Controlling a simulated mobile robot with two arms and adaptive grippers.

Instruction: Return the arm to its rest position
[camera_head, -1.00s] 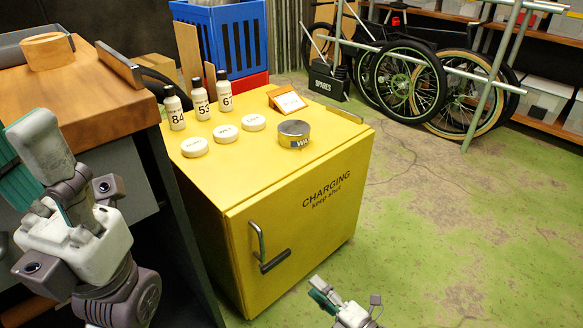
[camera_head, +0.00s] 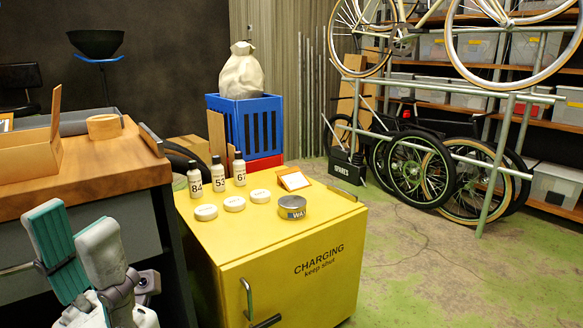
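My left gripper (camera_head: 72,226) is at the lower left, in front of the wooden bench. Its teal-padded finger and grey finger point up and stand apart, with nothing seen between them. My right gripper is out of view. The yellow charging cabinet (camera_head: 290,275) stands to the right of the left gripper, apart from it. On its top are a wax tin (camera_head: 292,207), several white round lids or pucks (camera_head: 234,204), a small tilted card stand (camera_head: 293,180), and bottles marked 84 (camera_head: 195,180), 53 (camera_head: 218,175) and 67 (camera_head: 239,170).
A blue crate (camera_head: 246,125) with a sack (camera_head: 242,72) stands behind the cabinet. A bike rack (camera_head: 497,160) is at right. Green floor (camera_head: 440,275) there is clear.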

